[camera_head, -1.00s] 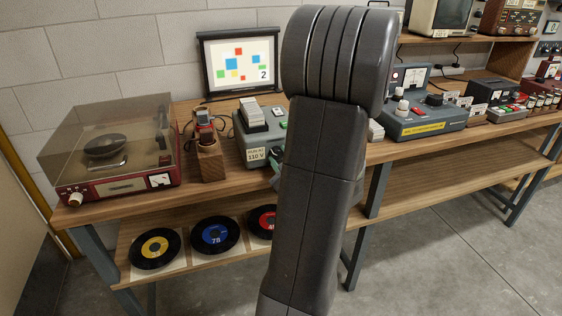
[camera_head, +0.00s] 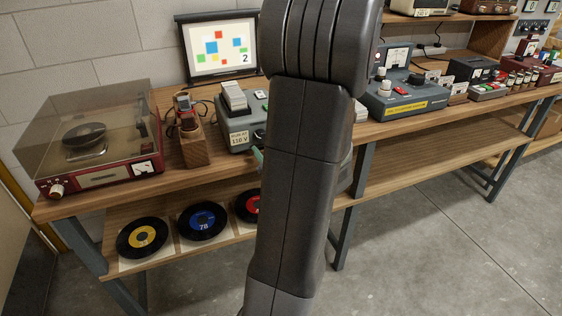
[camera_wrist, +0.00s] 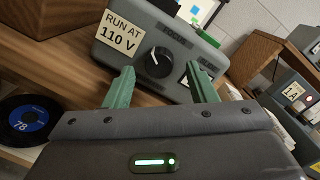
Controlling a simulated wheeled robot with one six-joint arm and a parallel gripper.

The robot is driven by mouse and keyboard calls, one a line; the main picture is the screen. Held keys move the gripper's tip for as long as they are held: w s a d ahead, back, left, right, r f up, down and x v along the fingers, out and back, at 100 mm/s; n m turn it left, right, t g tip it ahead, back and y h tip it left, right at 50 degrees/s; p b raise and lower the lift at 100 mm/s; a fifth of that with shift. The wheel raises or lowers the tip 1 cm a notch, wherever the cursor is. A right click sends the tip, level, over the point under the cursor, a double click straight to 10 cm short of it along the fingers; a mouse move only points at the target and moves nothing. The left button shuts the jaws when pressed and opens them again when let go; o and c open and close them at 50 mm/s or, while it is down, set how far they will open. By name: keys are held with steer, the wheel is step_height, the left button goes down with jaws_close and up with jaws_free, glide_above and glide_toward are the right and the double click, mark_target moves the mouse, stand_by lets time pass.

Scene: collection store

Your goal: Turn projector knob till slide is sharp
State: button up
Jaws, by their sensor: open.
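The slide projector (camera_head: 243,128) is a grey box on the bench with a "RUN AT 110 V" label; my arm hides its right part in the head view. In the wrist view its front panel (camera_wrist: 185,38) shows a black focus knob (camera_wrist: 159,62) with a white pointer line. My gripper (camera_wrist: 164,82) has two green fingers, open and apart, pointing at the panel with the knob between and a little beyond them. I cannot tell whether they touch it. The screen (camera_head: 218,48) behind shows coloured squares and a "2", with slightly soft edges.
A record player (camera_head: 88,140) with a clear lid stands on the left. A wooden stand (camera_head: 194,148) with a meter is beside the projector. Records (camera_head: 142,237) lie on the lower shelf. A grey instrument (camera_head: 403,95) is to the right.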

steer(key=v, duration=1.2)
stand_by(0.3)
steer(key=x, duration=1.3)
steer(key=shift+w+a, duration=0.15)
steer(key=shift+w, duration=0.2)
